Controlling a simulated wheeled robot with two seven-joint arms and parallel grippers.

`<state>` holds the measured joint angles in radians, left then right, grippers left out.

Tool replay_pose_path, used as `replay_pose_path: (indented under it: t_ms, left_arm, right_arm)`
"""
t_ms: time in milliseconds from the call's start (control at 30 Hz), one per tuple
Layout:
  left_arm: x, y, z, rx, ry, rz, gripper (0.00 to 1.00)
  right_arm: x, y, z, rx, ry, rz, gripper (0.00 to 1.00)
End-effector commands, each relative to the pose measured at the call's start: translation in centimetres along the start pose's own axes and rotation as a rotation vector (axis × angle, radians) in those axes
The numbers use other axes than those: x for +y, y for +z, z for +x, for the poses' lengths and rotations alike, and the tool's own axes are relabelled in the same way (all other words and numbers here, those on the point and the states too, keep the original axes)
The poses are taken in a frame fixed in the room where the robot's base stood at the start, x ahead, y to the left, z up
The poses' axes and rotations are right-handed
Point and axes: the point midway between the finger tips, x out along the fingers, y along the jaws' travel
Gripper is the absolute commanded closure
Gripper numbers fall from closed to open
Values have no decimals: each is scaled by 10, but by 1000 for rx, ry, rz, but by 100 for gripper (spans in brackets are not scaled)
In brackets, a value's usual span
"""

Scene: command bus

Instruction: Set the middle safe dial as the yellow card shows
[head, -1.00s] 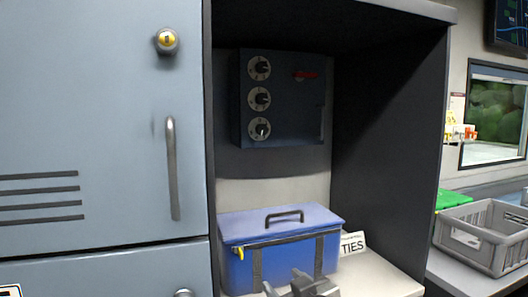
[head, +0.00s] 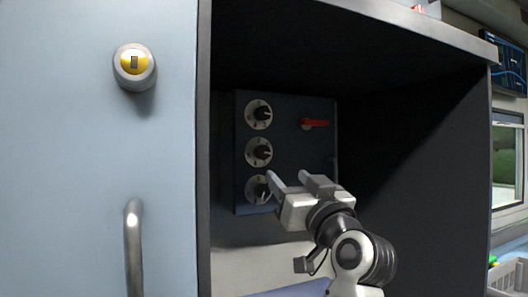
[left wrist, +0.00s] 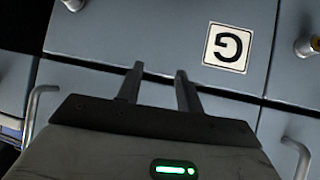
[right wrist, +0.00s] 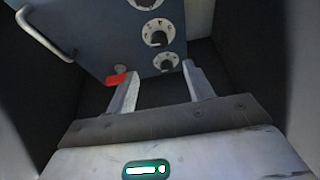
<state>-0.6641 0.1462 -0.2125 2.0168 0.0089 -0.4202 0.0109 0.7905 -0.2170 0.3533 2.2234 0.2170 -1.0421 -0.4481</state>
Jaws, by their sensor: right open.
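The dark safe (head: 290,150) sits inside the open cabinet bay, with three dials in a column on its left side. The middle dial (head: 258,151) has a pale ring and a black knob; it also shows in the right wrist view (right wrist: 158,33). My right gripper (head: 287,176) is open and empty in front of the safe, to the lower right of the middle dial and close to the bottom dial (head: 257,188). My left gripper (left wrist: 160,69) is open and empty, facing grey cabinet doors. The yellow card is not seen in any view.
A red handle (head: 315,123) is on the safe's right. The bay's right wall (head: 430,150) and top edge (head: 410,25) enclose the space. A cabinet door handle (head: 133,240) and a yellow-centred knob (head: 134,66) stand out at left.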

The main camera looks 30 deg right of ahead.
Motion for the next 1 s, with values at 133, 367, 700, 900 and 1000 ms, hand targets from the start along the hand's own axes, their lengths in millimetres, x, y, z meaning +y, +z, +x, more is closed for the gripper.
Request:
replay_pose_path:
  t_ms: [133, 367, 700, 900, 1000]
  left_arm:
    - [0, -2, -7, -14, -3, -1, 64]
    - [-2, -9, -12, -10, -12, -2, 64]
    - [-9, -16, -13, -7, -26, 0, 64]
    - [-9, -15, -12, -7, -27, 0, 64]
    - [-8, -14, -12, -8, -26, -1, 64]
  right_arm:
    - [0, -3, 36, -3, -2, 4, 48]
    - [-1, -3, 85, -1, -2, 3, 48]
    - [0, -1, 123, 0, -1, 0, 48]
    - [0, 1, 125, -1, 0, 0, 48]
    - [0, 1, 125, -1, 0, 0, 48]
